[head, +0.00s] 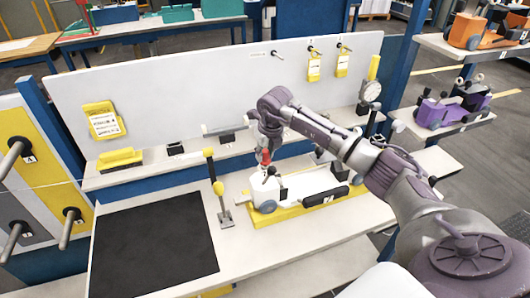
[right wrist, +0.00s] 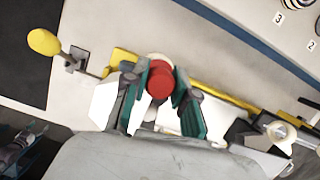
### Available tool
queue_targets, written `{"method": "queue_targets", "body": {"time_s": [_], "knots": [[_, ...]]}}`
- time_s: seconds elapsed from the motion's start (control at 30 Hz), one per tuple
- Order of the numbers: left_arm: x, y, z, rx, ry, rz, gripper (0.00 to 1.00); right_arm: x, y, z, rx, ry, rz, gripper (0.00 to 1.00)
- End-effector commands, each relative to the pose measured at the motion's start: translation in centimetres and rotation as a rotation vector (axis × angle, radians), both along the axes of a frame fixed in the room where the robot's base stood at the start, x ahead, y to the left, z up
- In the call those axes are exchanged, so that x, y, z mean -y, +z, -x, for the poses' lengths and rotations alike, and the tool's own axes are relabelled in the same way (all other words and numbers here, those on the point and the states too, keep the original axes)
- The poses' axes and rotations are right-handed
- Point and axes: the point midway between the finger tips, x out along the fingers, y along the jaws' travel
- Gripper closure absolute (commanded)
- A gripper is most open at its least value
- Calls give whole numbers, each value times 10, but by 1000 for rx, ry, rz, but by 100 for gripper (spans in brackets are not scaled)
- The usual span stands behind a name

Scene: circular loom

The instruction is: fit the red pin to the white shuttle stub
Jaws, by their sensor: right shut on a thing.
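My right gripper (head: 265,152) reaches down over the left end of the white shuttle (head: 308,183), which lies on a yellow base (head: 290,213). It is shut on the red pin (head: 264,158). In the right wrist view the red pin (right wrist: 160,82) sits between the teal fingers of my right gripper (right wrist: 158,78). A pale round part, perhaps the white stub (right wrist: 160,58), shows just behind the pin. The pin is at or just above the shuttle's left end; I cannot tell whether they touch. My left gripper is not in view.
A black mat (head: 155,240) covers the bench's left part. A dial gauge (head: 371,91) stands at the back right. The white back panel (head: 210,75) rises behind the bench shelf.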

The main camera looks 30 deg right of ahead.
Motion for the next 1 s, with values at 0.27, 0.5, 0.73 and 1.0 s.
{"method": "queue_targets", "body": {"time_s": [0.27, 0.5, 0.73, 1.0], "knots": [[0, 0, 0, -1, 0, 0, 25, 0, 0, 0, 0, 0, 0, 100], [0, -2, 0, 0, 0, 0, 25, 0, -2, 0, 0, 0, 0, 100], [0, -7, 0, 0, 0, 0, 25, 0, -9, 0, 0, 0, 0, 100], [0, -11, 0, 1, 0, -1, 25, 0, -14, 0, 0, 0, 0, 67]]}}
